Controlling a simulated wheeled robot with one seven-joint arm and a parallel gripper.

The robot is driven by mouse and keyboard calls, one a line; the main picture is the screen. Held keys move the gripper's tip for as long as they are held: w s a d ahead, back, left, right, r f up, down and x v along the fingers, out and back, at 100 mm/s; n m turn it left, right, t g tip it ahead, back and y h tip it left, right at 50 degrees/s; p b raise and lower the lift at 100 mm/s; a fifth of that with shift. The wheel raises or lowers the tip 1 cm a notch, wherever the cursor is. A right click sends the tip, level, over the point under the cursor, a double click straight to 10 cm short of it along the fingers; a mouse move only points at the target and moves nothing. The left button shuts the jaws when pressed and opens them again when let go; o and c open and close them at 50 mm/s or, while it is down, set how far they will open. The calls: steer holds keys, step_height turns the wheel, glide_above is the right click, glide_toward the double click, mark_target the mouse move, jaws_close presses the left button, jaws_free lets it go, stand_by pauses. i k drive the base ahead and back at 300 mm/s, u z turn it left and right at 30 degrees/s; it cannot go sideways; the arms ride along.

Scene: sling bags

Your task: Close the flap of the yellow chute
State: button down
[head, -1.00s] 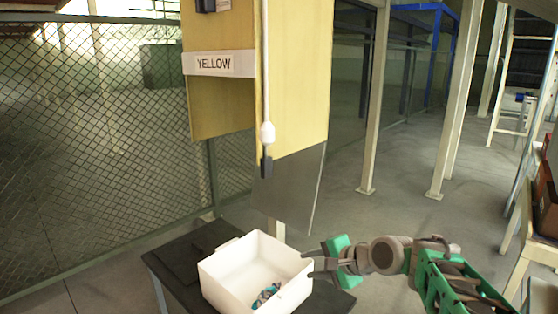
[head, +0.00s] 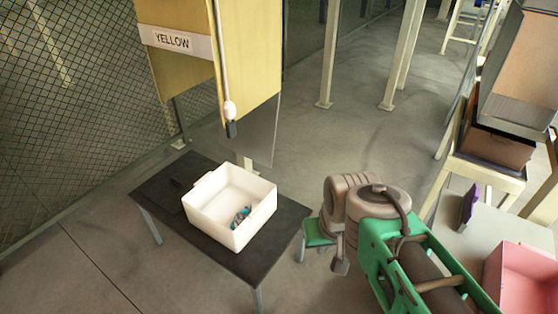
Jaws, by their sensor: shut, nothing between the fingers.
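The yellow chute (head: 255,50) stands at the upper left of the head view, with a white label reading YELLOW (head: 174,41). A thin grey panel (head: 264,135), which looks like its flap, hangs down below the chute's lower edge. A pale rod with a white knob and dark tip (head: 230,112) hangs in front of the chute.
A white bin (head: 213,222) holding a small teal item (head: 241,214) stands on a dark table (head: 160,190) below the chute. A pink bin (head: 525,275) and a brown box (head: 497,146) are at right. Open floor lies behind.

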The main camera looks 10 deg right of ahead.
mark_target(255, 140)
steer(key=u, duration=0.65)
steer(key=i, duration=0.9)
steer(key=z, duration=0.5)
